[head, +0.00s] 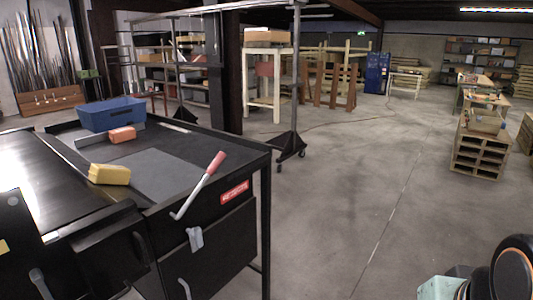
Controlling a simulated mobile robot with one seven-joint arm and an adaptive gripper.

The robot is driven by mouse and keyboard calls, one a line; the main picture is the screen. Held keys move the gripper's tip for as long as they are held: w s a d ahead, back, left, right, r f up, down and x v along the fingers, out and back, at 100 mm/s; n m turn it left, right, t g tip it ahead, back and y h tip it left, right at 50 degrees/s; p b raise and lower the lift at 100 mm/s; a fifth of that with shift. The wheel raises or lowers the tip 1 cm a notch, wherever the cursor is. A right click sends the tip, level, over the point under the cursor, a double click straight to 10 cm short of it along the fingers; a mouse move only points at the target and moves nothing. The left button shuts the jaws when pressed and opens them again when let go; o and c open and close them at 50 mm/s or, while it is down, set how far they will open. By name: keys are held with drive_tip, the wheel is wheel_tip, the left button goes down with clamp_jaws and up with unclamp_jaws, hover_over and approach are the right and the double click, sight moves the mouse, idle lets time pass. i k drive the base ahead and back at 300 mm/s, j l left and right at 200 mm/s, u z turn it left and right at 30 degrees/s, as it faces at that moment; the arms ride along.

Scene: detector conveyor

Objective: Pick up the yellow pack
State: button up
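The yellow pack (109,174) is a small block with rounded edges. It lies on the left part of the dark detector conveyor (218,148), close to where the shiny metal surface (40,180) meets a flat grey plate (160,176). Nothing touches it from above and its top and near side show. My gripper cannot be made out.
A blue bin (110,114) and an orange pack (122,134) are behind the yellow pack. A red-handled lever (206,177) rises at the conveyor's near right edge. The floor (370,200) to the right is open. A wheeled rack (290,146) stands behind.

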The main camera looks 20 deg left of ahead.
sight(99, 174)
drive_tip(key=i+l+u, duration=0.1)
drive_tip(key=i, duration=0.4)
drive_tip(key=i+l+u, duration=0.1)
drive_tip(key=i+l, duration=0.15)
drive_tip(key=i, duration=0.2)
drive_tip(key=i+u, duration=0.15)
drive_tip(key=u, duration=0.25)
drive_tip(key=i+u, duration=0.15)
drive_tip(key=u, duration=0.25)
drive_tip(key=i+l+u, duration=0.1)
drive_tip(key=u, duration=0.25)
drive_tip(key=i+u, duration=0.15)
drive_tip(key=u, duration=0.3)
drive_tip(key=i+u, duration=0.15)
drive_tip(key=u, duration=0.3)
drive_tip(key=i+l+u, duration=0.1)
drive_tip(key=u, duration=0.4)
drive_tip(key=i+l+u, duration=0.1)
drive_tip(key=l+u, duration=0.15)
drive_tip(key=u, duration=0.2)
drive_tip(key=i+l+u, duration=0.1)
drive_tip(key=u, duration=0.35)
drive_tip(key=l+u, duration=0.9)
drive_tip(key=i+j+z, duration=0.15)
drive_tip(key=i, duration=0.15)
